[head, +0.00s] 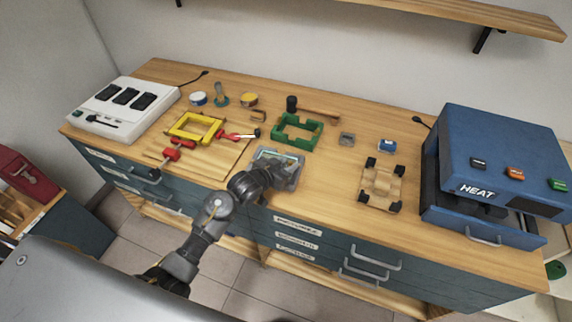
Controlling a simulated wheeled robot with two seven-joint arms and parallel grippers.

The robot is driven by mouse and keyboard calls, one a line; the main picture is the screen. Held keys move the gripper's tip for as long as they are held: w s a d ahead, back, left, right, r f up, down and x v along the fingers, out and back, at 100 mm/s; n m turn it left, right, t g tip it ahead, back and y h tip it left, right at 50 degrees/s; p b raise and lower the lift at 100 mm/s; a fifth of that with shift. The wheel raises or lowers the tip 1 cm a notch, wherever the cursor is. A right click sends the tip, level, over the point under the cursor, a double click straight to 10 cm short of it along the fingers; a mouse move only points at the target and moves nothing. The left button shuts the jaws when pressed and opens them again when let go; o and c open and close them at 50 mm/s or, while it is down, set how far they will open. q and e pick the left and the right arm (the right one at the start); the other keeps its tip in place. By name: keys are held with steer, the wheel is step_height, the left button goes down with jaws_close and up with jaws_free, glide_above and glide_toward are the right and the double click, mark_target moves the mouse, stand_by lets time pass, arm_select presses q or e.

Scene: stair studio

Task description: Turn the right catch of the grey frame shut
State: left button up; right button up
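The grey frame (294,183) lies flat near the front edge of the wooden worktop, at the middle of the head view. My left arm reaches up from below, and its gripper (281,170) is over the frame's front and middle part. The gripper and wrist cover much of the frame. I cannot make out its right catch or how the catch is turned. I cannot tell whether the gripper touches the frame or whether its fingers are open. My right gripper is not in view.
A green frame (280,136) and a mallet (318,114) lie behind. A yellow frame (176,134) with red-handled clamps is at left. A wooden fixture with black corners (381,174) and a blue heater box (500,140) stand at right. A white switch panel (112,128) stands far left.

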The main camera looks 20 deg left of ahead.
arm_select(q)
jaws_close()
steer(key=shift+w+a+r+m+h+p, duration=0.15)
steer(key=shift+w+a+m+h+p, duration=0.15)
steer(key=shift+m+h, duration=0.35)
steer(key=shift+w+a+m+g+h, duration=0.1)
steer(key=shift+w+m+g+h, duration=0.05)
steer(key=shift+m+g+h, duration=0.35)
steer(key=shift+w+a+f+m+g+h+b, duration=0.1)
steer(key=shift+w+f+m+g+h+b, duration=0.1)
steer(key=shift+m+g+h, duration=0.25)
steer(key=shift+w+a+f+m+g+h+b, duration=0.15)
steer(key=shift+w+m+g+h, duration=0.1)
steer(key=shift+m+h, duration=0.25)
steer(key=shift+d+r+m+g+h, duration=0.1)
steer(key=shift+m+g+h, duration=0.2)
steer(key=shift+s, duration=0.1)
jaws_free()
